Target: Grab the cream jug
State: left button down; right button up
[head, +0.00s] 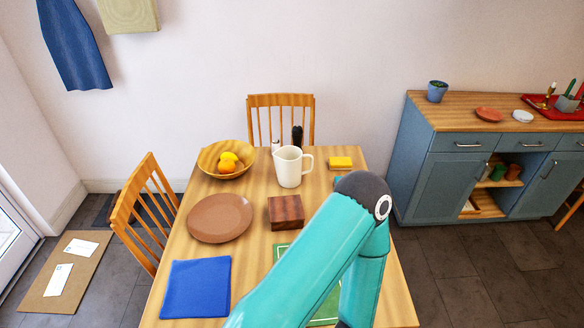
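The cream jug (289,167) stands upright on the wooden table (180,246), towards its far side. Its handle points to the right. A teal arm link of mine rises from the bottom edge to a dark joint, in front of and to the right of the jug, apart from it in the picture. I cannot tell which arm it is. Neither gripper shows in the head view.
Near the jug are a fruit bowl (210,160), a brown plate (219,217), a dark wooden block (285,212) and a yellow sponge-like block (341,163). A blue cloth (196,287) lies at the front left. Chairs stand left (146,205) and behind (281,104).

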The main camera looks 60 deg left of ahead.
aim_at(295, 167)
jog(key=z, duration=0.05)
jog(key=i, duration=3.9)
jog(key=u, duration=2.9)
jog(key=i, duration=1.2)
jog(key=u, duration=0.2)
